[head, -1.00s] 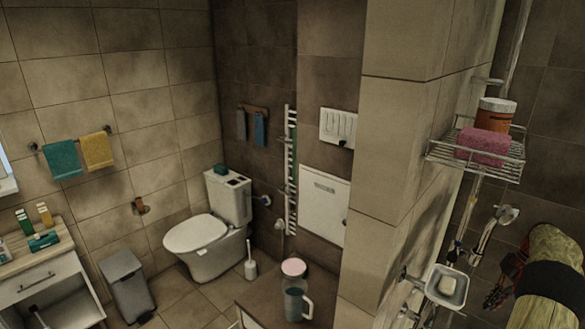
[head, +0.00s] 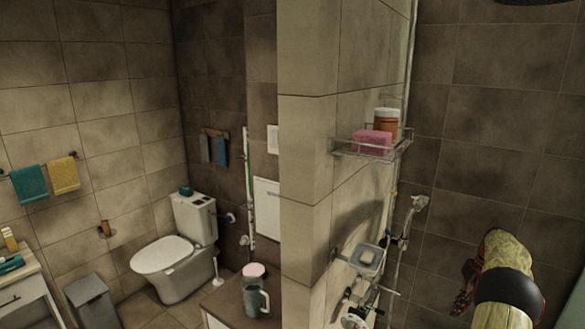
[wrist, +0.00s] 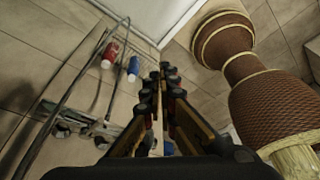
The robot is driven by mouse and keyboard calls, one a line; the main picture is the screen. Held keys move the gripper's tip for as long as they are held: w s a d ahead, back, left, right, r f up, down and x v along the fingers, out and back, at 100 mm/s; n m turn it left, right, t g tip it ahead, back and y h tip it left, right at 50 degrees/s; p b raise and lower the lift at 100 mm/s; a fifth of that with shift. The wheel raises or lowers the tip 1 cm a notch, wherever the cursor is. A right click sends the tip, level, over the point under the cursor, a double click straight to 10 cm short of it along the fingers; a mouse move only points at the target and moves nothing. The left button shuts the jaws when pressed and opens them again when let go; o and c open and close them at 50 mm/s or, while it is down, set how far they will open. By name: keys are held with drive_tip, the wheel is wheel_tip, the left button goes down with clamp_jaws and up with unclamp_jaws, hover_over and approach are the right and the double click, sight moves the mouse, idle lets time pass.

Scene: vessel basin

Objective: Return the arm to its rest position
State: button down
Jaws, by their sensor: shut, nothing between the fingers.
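My arm (head: 508,287) shows at the lower right of the head view, in front of the dark tiled shower wall. My gripper (wrist: 166,75) shows in the middle of the wrist view. Its two dark fingers with yellowish inner sides meet at the tips, with nothing between them. In the head view the gripper is mostly hidden behind the arm.
A tiled partition (head: 308,190) stands left of my arm, with a wire shelf (head: 372,150) and a soap dish (head: 367,260) on its shower side. A toilet (head: 175,262) and a counter with a jug (head: 256,298) are further left. Red-ended (wrist: 109,56) and blue-ended (wrist: 133,68) pipes lie beyond my gripper.

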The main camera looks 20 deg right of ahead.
drive_tip(key=s+a+f+m, duration=0.2)
drive_tip(key=a+f+m, duration=0.25)
drive_tip(key=m, duration=0.85)
drive_tip(key=w+a+r+m+h+b, duration=0.1)
drive_tip(key=a+r+m, duration=0.3)
drive_tip(key=a, duration=0.8)
drive_tip(key=w+a+r+m+h+b, duration=0.25)
drive_tip(key=a+r, duration=0.45)
drive_tip(key=a, duration=0.4)
drive_tip(key=s+a+r+n+t+b, duration=0.1)
drive_tip(key=s+a+r, duration=0.1)
drive_tip(key=a, duration=0.9)
drive_tip(key=s+a+r+n+t+b, duration=0.2)
drive_tip(key=s+a, duration=0.3)
drive_tip(key=a, duration=0.6)
drive_tip(key=s+a+r+n+t+b, duration=0.1)
drive_tip(key=s+a+r+n, duration=0.1)
drive_tip(key=a, duration=1)
drive_tip(key=shift+s+r+t, duration=0.4)
drive_tip(key=shift+s+r, duration=0.2)
drive_tip(key=shift+s, duration=0.6)
